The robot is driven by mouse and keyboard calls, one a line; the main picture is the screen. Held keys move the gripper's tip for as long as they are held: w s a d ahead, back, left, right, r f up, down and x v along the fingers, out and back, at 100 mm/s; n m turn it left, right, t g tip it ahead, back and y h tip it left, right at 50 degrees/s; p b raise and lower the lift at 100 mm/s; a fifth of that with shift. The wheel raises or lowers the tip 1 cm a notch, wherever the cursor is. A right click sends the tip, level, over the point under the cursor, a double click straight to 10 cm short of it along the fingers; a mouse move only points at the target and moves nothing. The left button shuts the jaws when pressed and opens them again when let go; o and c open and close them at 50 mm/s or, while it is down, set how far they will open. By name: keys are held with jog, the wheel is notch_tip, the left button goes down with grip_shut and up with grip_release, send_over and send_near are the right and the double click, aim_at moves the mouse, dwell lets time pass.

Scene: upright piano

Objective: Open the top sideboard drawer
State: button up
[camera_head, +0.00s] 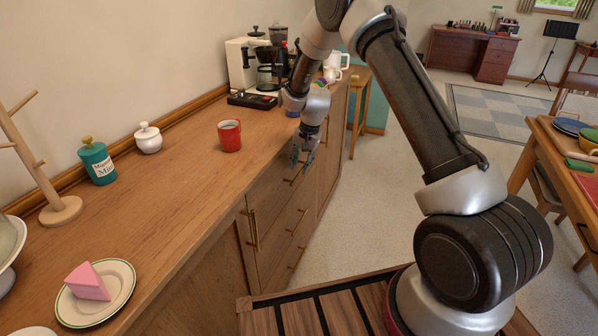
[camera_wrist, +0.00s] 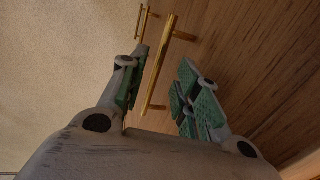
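The wooden sideboard (camera_head: 185,195) has a column of drawers on its front, with brass bar handles. The top drawer (camera_head: 273,192) looks shut. Its brass handle shows just below my gripper in the head view, partly hidden by the fingers. My gripper (camera_head: 302,165) is in front of the top drawer, pointing down toward the handle. In the wrist view, my gripper (camera_wrist: 165,75) is open, and a long brass handle (camera_wrist: 159,65) lies between its green-padded fingers. I cannot tell whether the fingers touch it.
Lower drawers have handles too (camera_head: 299,222). A cupboard handle (camera_head: 253,230) is at the left. On the sideboard top are a red mug (camera_head: 229,136), a coffee machine (camera_head: 265,62), a teal jar (camera_head: 97,162) and a cake plate (camera_head: 122,281). Carpet (camera_head: 375,200) is free at the right.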

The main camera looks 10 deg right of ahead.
aim_at(298, 175)
jog(key=shift+w+a+f, duration=0.1)
jog(key=shift+a+f, duration=0.05)
jog(key=shift+f, duration=0.8)
jog(key=shift+w+a+f, duration=0.1)
jog(key=shift+a+f, duration=0.05)
jog(key=shift+f, duration=0.8)
jog(key=shift+c, duration=0.2)
grip_shut()
